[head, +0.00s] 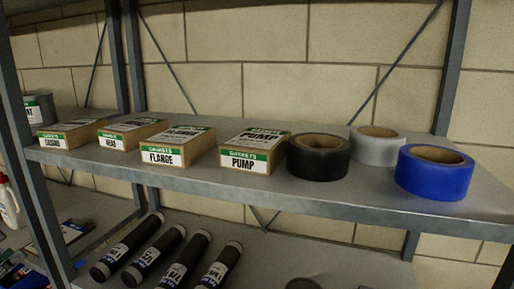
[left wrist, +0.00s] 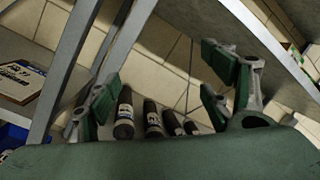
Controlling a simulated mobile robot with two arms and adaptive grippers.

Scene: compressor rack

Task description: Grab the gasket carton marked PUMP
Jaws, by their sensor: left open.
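The gasket carton marked PUMP (head: 254,151) lies flat on the upper shelf in the head view, its green and white label facing me. It stands right of the FLANGE carton (head: 176,147) and left of the black tape roll (head: 318,158), which is close beside it. My left gripper (left wrist: 158,92) shows in the left wrist view, with its green-padded fingers spread apart and nothing between them. Dark labelled tubes (left wrist: 125,118) show beyond the fingers. I cannot make out the left gripper in the head view. My right gripper is in neither view.
The HEAD carton (head: 131,133) and another carton (head: 69,134) stand further left on the shelf (head: 330,198). A grey tape roll (head: 377,146) and a blue one (head: 434,173) stand right. Several dark tubes (head: 175,262) lie on the lower shelf. Metal uprights (head: 452,70) frame the rack.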

